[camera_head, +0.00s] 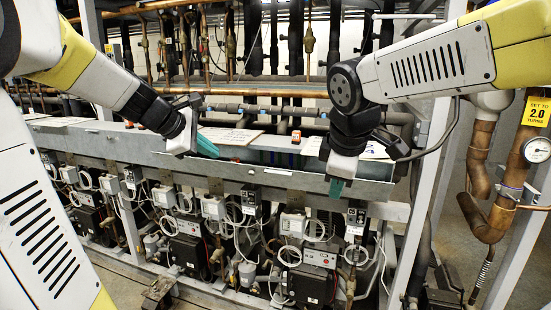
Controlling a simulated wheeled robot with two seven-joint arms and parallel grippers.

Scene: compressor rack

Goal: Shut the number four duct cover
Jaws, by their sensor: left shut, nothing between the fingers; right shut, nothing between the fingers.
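A long grey metal duct (110,143) runs across the rack at mid height. Its right stretch has a long grey panel (270,178) along the front, which looks like a duct cover; a dark gap shows behind its upper edge. I cannot read a number four on it. My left gripper (207,147) is shut and empty, with teal fingertips just above the duct near the panel's left end. My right gripper (336,188) is shut and empty, pointing down in front of the panel's right part and hiding some of it. I cannot tell whether it touches the panel.
Several compressor units with white cables and black boxes (307,284) sit below the duct. Copper pipes (265,92) and black insulated lines run above and behind. At right stand a grey upright post, thick copper pipes (480,155), a gauge (537,150) and a yellow tag (537,111).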

